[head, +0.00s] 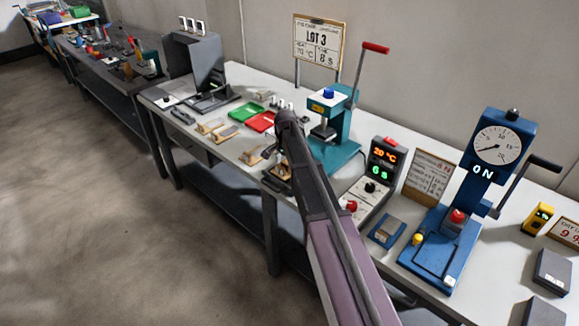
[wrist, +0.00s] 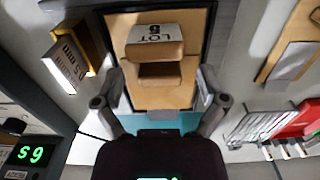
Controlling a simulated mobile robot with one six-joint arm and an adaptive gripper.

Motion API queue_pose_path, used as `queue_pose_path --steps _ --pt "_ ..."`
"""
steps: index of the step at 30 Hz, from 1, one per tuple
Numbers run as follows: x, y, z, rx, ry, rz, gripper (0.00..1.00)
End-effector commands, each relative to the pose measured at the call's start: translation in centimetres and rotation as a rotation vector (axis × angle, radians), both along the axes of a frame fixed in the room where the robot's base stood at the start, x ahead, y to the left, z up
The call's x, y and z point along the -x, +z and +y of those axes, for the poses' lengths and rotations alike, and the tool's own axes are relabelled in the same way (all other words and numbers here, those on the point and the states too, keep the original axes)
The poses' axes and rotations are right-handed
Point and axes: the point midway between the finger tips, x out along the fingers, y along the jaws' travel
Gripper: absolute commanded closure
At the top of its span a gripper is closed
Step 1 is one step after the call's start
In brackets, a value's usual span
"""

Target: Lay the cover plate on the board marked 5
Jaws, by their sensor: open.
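My gripper (wrist: 160,100) is open, with its fingers apart on either side of a tan board (wrist: 172,95) in the wrist view. I see no gap or contact clearly. Another tan board (wrist: 280,75) with a flat grey plate (wrist: 295,62) shows at right; whether this is the cover plate I cannot tell. In the head view my gripper (head: 273,155) is over the bench, left of the teal press.
The teal press (head: 335,140) and a control box (head: 370,180) stand to the right. Red (head: 261,121) and green (head: 246,111) trays lie beyond the gripper. A yellow-and-grey block (wrist: 72,52) is beside the board. The bench's front edge is close.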

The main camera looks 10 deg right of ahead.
Motion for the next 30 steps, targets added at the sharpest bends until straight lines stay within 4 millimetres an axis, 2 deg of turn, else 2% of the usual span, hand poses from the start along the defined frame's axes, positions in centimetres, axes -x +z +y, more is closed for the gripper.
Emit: queue_pose_path --steps 7,8,15,16,19,20,30 --pt "0.0 0.0 0.0 0.0 0.0 0.0 0.09" --pt "0.0 0.0 0.0 0.0 0.0 0.0 0.15" --pt "0.0 0.0 0.0 0.0 0.0 0.0 0.86" --pt "0.0 0.0 0.0 0.0 0.0 0.0 0.89" --pt "0.01 -0.01 -0.01 0.0 0.0 0.0 0.9" --pt "0.01 -0.01 -0.01 0.0 0.0 0.0 0.97" --pt "0.01 0.3 -0.01 0.0 0.0 0.0 0.97"
